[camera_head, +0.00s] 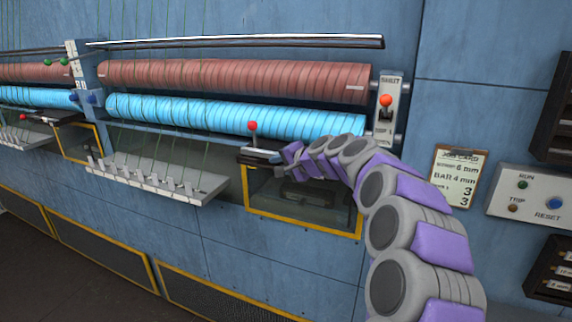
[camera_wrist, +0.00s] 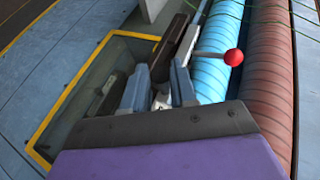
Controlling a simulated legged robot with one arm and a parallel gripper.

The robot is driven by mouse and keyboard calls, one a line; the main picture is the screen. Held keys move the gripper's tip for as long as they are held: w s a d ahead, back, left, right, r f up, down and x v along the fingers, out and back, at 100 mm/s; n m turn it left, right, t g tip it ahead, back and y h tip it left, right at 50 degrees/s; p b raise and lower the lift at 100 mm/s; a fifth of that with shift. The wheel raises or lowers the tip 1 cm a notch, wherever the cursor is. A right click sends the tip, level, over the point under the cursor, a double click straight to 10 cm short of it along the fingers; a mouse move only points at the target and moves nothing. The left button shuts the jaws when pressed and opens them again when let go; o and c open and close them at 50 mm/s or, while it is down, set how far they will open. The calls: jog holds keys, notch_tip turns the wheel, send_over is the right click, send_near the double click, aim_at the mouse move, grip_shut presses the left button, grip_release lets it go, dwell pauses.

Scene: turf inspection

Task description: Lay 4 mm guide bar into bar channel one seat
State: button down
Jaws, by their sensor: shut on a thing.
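My gripper (camera_wrist: 159,78) is shut on a small pale metal piece (camera_wrist: 162,99), apparently the 4 mm guide bar. Its blue-grey fingers stand on either side of it, and most of the piece is hidden. In the head view my gripper (camera_head: 285,158) is beside a dark block (camera_head: 258,153) below the blue roller. In the wrist view this block (camera_wrist: 172,42) is long and dark with a pale strip along it, just beyond the fingertips. I cannot tell whether the held piece touches the block. A red-knobbed lever (camera_wrist: 233,57) stands close to the right finger.
A blue roller (camera_head: 220,115) and a brown roller (camera_head: 230,80) run behind the block. A yellow-framed recess (camera_head: 300,222) opens below my gripper. A slotted pale rack (camera_head: 160,182) hangs at left. A job card (camera_head: 457,175) reads "BAR 4 mm". A control box (camera_head: 532,195) is at right.

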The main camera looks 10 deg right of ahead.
jog(key=shift+f+b, duration=0.8)
jog(key=shift+f, duration=0.25)
dwell(0.6)
jog(key=c, duration=0.8)
grip_release()
jog(key=b+v, duration=0.1)
jog(key=v, duration=1.6)
jog(key=shift+s+r, duration=0.2)
jog(key=shift+s, duration=0.1)
jog(key=s+a+f+n+g+b, duration=0.65)
jog(key=s+a+f, duration=0.85)
jog(key=s+f, duration=0.25)
jog(key=s+d+f+n+g+h+b, duration=0.1)
jog(key=s+d+f+g+h+b, duration=0.1)
jog(key=s+f, duration=0.8)
jog(key=s+d+f+n+g+h+b, duration=0.2)
jog(key=s+f+g+h+b, duration=0.2)
jog(key=s+f, duration=0.7)
jog(key=s+b, duration=0.1)
jog(key=s, duration=0.3)
jog(key=shift+d+f+g, duration=0.2)
jog(key=shift+d+g, duration=0.1)
jog(key=shift+g, duration=0.05)
